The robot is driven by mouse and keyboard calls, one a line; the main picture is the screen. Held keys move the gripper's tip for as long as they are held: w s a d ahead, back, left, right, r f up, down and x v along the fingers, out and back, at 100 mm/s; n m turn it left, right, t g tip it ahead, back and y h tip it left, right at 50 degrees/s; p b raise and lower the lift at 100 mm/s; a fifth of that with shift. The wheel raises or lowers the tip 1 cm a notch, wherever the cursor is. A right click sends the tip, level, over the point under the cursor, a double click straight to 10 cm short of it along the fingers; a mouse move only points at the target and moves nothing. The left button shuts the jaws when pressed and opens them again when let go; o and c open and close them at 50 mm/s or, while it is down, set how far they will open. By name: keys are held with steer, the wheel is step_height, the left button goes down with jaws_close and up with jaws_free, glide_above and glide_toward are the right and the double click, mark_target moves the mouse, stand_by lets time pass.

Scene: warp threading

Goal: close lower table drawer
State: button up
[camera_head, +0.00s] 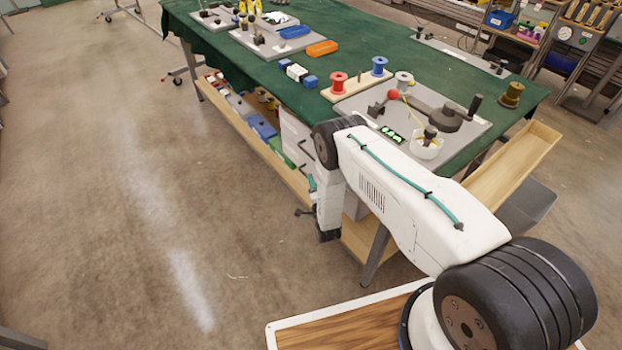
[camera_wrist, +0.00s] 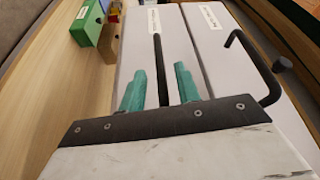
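The white drawer unit under the table shows partly in the head view (camera_head: 293,132), half hidden by my arm. In the wrist view two white drawer fronts lie side by side: the left one (camera_wrist: 137,48), nearer the wooden shelf and seemingly the lower drawer, and the right one (camera_wrist: 207,48). The left front's black bar handle (camera_wrist: 158,65) shows between my fingers; the right front's bent black handle (camera_wrist: 265,70) stands out to the right. My gripper (camera_wrist: 160,85) has teal fingers spread apart, with gaps beside the bar. How far either drawer stands out is unclear.
A wooden lower shelf (camera_wrist: 45,80) runs beside the drawers, with a green block (camera_wrist: 90,25) on it. The green-topped table (camera_head: 250,62) carries spools and a grey board. Its leg (camera_head: 376,256) stands near my arm. Open floor (camera_head: 110,200) lies to the left.

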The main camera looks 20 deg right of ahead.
steer(key=shift+s+d+f, duration=0.1)
steer(key=shift+s+f, duration=0.05)
steer(key=shift+s, duration=2.15)
